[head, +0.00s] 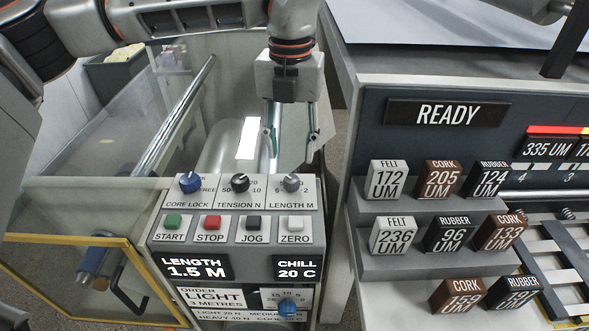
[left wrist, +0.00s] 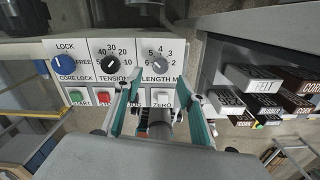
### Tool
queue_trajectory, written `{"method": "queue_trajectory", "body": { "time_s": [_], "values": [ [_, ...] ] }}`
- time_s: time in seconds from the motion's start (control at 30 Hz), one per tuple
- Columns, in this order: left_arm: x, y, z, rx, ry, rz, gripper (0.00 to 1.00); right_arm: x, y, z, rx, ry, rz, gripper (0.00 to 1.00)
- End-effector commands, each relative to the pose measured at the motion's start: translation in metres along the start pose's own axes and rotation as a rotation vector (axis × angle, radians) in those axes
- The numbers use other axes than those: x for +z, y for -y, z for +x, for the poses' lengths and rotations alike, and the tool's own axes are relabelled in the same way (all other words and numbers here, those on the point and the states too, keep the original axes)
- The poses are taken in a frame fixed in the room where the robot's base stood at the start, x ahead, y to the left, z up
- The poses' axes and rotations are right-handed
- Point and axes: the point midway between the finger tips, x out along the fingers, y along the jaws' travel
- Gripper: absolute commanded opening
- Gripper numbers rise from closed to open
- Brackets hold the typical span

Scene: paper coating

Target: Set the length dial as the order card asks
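The grey length dial (head: 291,183) sits at the right end of the top row of the control panel, marked LENGTH M. It also shows in the left wrist view (left wrist: 160,64), where numbers ring it; its exact pointer angle is hard to read. The display (head: 195,268) below reads LENGTH 1.5 M. The order card (head: 212,298) reads LIGHT, 3 METRES. My left gripper (head: 291,136) is open and empty, its fingers pointing down just above the length dial, apart from it. In the left wrist view its teal-edged fingers (left wrist: 158,100) stand either side of the dial's column. My right gripper is out of view.
The tension dial (head: 240,183) and blue core lock dial (head: 189,182) sit left of the length dial. Start, stop, jog and zero buttons (head: 295,224) lie in front. To the right, labelled blocks (head: 389,179) stand on steps beneath a READY sign (head: 447,112).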

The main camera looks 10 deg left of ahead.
Motion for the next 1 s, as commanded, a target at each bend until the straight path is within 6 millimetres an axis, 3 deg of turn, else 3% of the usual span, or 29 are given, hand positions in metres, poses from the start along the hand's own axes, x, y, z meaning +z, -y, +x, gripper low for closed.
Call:
{"method": "queue_trajectory", "body": {
  "time_s": [0.5, 0.87, 1.0],
  "values": [
    [-0.001, 0.001, 0.068, -0.003, -0.004, 0.004, 0.4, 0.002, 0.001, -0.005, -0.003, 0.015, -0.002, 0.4],
    [-0.001, 0.001, 0.075, -0.004, -0.002, 0.004, 0.4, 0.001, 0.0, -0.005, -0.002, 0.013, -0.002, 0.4],
    [-0.001, 0.001, 0.075, -0.004, -0.002, 0.004, 0.09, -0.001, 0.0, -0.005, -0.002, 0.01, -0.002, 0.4]
  ]
}}
